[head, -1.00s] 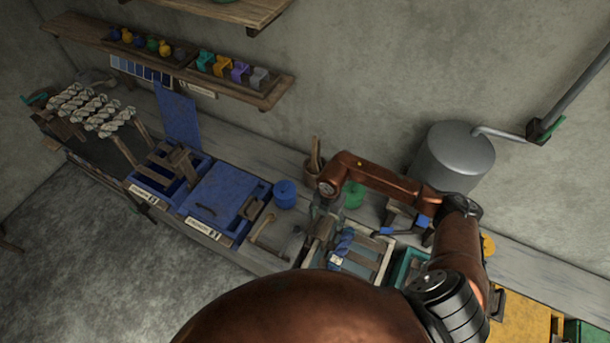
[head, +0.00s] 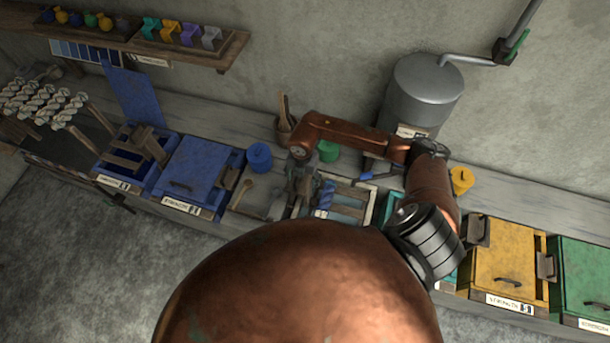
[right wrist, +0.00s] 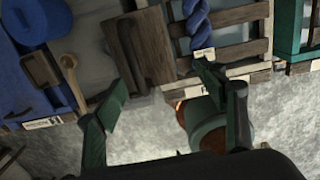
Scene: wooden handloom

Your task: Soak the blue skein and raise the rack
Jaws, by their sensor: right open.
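The blue skein (head: 325,197) is a twisted hank with a pale tag. It lies on a wooden slatted frame (head: 352,192), and it also shows at the top of the right wrist view (right wrist: 197,22). My right gripper (head: 298,197) is beside the skein, to its left in the head view. In the right wrist view its fingers (right wrist: 158,98) are spread with nothing between them. An open blue vat (head: 111,177) at left has a raised lid and a brown wooden rack (head: 137,148) over it. My left gripper is not in view.
A closed blue vat (head: 196,168) and a blue jar (head: 259,158) stand left of my right gripper. Yellow (head: 507,262) and green (head: 588,275) vats stand at right. A grey metal tank (head: 424,92) stands behind my right arm. Pale skeins (head: 42,103) hang at far left.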

